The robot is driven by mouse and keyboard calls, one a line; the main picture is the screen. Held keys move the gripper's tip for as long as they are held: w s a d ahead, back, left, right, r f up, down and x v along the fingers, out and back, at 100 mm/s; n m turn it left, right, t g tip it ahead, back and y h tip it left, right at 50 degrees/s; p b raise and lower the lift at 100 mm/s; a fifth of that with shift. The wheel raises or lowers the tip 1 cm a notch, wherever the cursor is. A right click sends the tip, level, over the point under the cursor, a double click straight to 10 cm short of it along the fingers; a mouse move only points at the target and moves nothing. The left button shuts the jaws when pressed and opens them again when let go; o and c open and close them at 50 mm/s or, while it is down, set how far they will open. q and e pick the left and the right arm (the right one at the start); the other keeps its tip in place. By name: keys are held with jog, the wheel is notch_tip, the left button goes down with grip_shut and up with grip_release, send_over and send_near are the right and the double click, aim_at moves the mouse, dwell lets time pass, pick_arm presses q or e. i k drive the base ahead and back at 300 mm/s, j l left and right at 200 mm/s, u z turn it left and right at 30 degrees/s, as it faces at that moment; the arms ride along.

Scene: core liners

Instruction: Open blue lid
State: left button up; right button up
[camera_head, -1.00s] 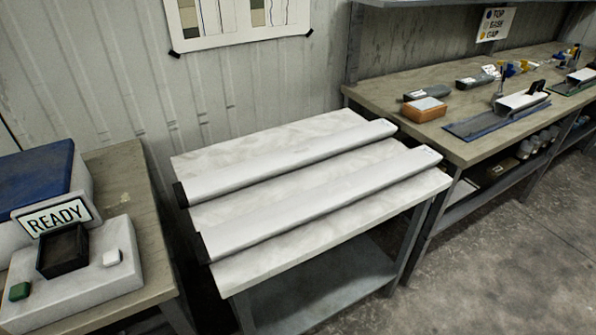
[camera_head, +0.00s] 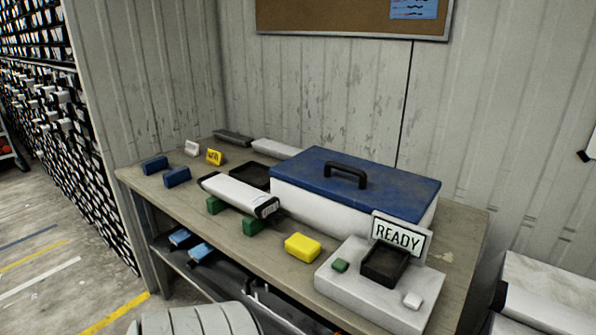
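The blue lid (camera_head: 395,187) lies flat and closed on top of a white box (camera_head: 340,210) on the workbench. A black arched handle (camera_head: 346,174) stands on the lid near its middle. The inside of the box is hidden by the lid. Neither of my grippers shows in this view, and nothing touches the lid or its handle.
A white stand (camera_head: 350,290) with a READY sign (camera_head: 397,238) and a black tray (camera_head: 385,265) sits before the box's right end. A yellow block (camera_head: 302,247) and a white core liner (camera_head: 240,195) lie in front and left on the bench (camera_head: 290,275).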

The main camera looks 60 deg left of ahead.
aim_at(365, 185)
jog(key=u, duration=1.65)
